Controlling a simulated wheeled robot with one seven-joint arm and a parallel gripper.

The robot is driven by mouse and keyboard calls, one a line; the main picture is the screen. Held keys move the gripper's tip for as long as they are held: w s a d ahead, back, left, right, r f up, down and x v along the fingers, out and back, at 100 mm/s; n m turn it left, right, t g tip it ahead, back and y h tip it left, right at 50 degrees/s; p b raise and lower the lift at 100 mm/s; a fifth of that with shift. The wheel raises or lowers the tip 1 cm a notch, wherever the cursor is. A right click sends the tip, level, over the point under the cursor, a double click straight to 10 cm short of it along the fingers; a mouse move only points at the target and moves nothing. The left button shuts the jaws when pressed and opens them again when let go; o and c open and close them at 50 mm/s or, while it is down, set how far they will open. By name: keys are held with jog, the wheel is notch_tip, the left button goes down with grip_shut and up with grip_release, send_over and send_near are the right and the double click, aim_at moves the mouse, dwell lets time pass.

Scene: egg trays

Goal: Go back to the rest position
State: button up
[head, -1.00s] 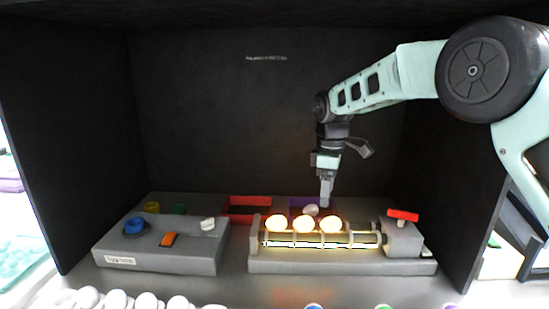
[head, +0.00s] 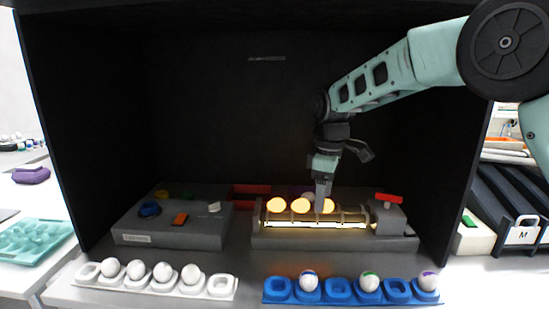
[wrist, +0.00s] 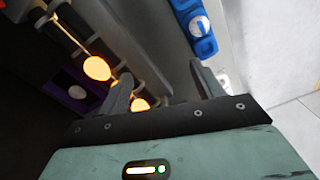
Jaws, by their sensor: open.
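My gripper (head: 322,206) points down inside the dark booth, near the rightmost of three glowing eggs (head: 300,206) on the lit roller stand (head: 335,244). Two glowing eggs (wrist: 97,68) show to the left of and behind the left finger. A white egg lies in the purple bin (wrist: 70,97) behind the rollers; in the head view my gripper partly hides that bin.
A grey control box (head: 170,241) with knobs stands left of the rollers. In front lie a white tray (head: 84,281) with several white eggs and a blue tray (head: 277,297) with three colour-marked eggs. A red bin (head: 250,189) is behind. Dark booth walls close both sides.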

jog(key=s+a+m, duration=0.3)
jog(key=s, duration=1.8)
jog(key=s+d+f+m, duration=0.1)
jog(key=s+d, duration=0.1)
jog(key=s, duration=0.6)
jog(key=s+d+f+m, duration=0.2)
jog(key=s+d, duration=0.1)
jog(key=s, duration=0.5)
jog(key=shift+s+d+f, duration=0.15)
jog(key=shift+d, duration=0.1)
